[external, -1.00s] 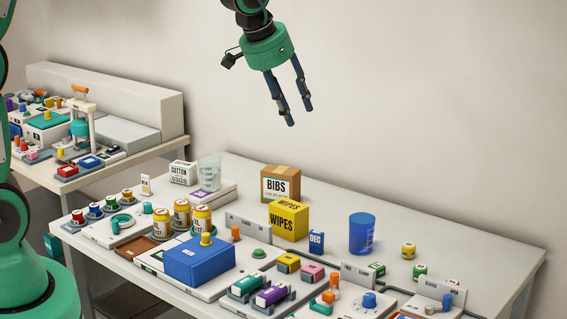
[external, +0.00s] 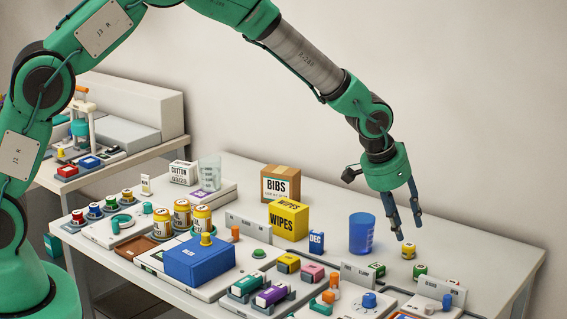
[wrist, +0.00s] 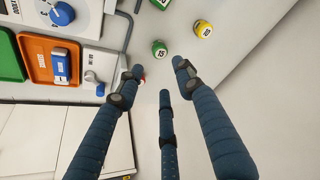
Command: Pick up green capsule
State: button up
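A small green capsule (external: 420,272) with a white label stands on the right part of the table. In the wrist view the green capsule (wrist: 159,49) reads 15 and lies ahead of the fingertips. My gripper (external: 409,231) is open and empty, pointing down above the table, higher than the capsule and apart from it. Another green piece (external: 376,269) stands to the left of the capsule.
A yellow capsule (external: 408,251) stands close behind the green one. A blue cup (external: 362,233) is to the left. A red piece (wrist: 143,82) is partly hidden by a finger. A device with a blue knob (wrist: 62,14) is near. The table's right end is bare.

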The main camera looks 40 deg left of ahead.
jog(key=shift+d+f, duration=0.25)
jog(key=shift+f, duration=0.05)
jog(key=shift+f, duration=0.1)
jog(key=b, duration=0.1)
send_over(419, 267)
jog(key=s, duration=0.2)
jog(key=shift+s+a+f, duration=0.1)
jog(key=shift+a+f, duration=0.05)
jog(key=shift+f, duration=1.15)
jog(key=shift+a+f, duration=0.15)
jog(key=shift+f, duration=1.15)
jog(key=shift+s+a+f, duration=0.1)
jog(key=shift+a+f, duration=0.05)
jog(key=shift+f, duration=1.15)
jog(key=shift+b+x, duration=0.85)
jog(key=shift+x, duration=1.75)
jog(key=shift+w, duration=0.15)
